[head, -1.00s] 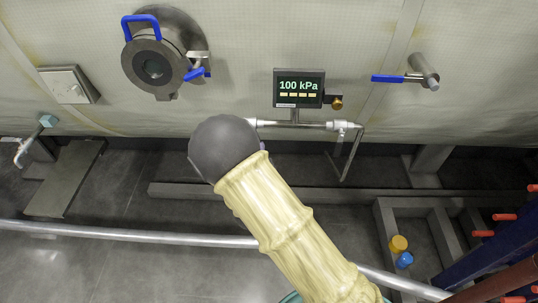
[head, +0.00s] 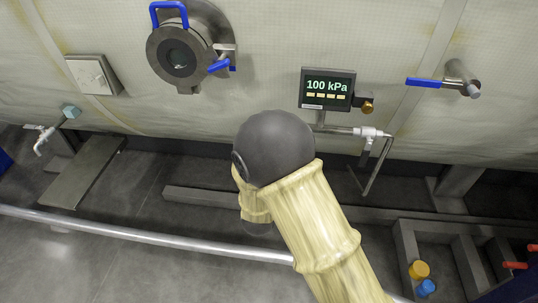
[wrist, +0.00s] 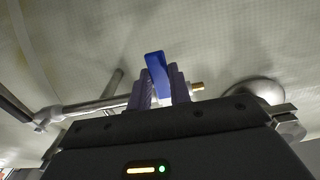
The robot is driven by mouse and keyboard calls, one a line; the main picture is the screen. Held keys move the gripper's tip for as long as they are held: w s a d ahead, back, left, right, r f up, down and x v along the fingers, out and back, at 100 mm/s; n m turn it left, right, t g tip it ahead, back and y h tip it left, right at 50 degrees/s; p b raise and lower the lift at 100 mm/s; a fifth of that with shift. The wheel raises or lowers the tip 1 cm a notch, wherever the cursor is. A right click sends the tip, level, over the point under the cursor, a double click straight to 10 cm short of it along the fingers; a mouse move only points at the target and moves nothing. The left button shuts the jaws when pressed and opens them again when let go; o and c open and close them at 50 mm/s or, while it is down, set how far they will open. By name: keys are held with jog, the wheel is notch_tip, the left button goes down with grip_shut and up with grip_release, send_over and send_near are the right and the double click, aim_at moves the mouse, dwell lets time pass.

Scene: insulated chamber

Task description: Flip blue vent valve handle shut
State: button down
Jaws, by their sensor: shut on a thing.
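In the wrist view, my gripper (wrist: 162,76) has its two purple fingers closed around a blue handle (wrist: 155,61). The handle's flat end sticks up past the fingertips; its lower part and pivot are hidden by the fingers and gripper body. In the head view, my arm hides the gripper and the held handle. A separate blue lever (head: 424,83) on a wall valve (head: 466,84) points left, with no gripper on it.
A gauge (head: 328,88) reads 100 kPa, with a brass knob (head: 367,107) beside it. A thin pipe with a white fitting (head: 367,132) runs below. A round porthole (head: 180,55) has blue handles. A long rail (head: 150,233) crosses the floor.

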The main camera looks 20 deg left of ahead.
jog(key=c, duration=1.3)
grip_release()
jog(key=shift+w+a, duration=0.1)
jog(key=shift+w, duration=0.1)
jog(key=s+d+b, duration=0.1)
jog(key=s, duration=0.4)
jog(key=s+d, duration=0.1)
jog(key=s, duration=0.5)
jog(key=s+d+b, duration=0.1)
jog(key=s, duration=0.5)
jog(key=shift+d+b, duration=0.15)
jog(key=shift+b, duration=0.2)
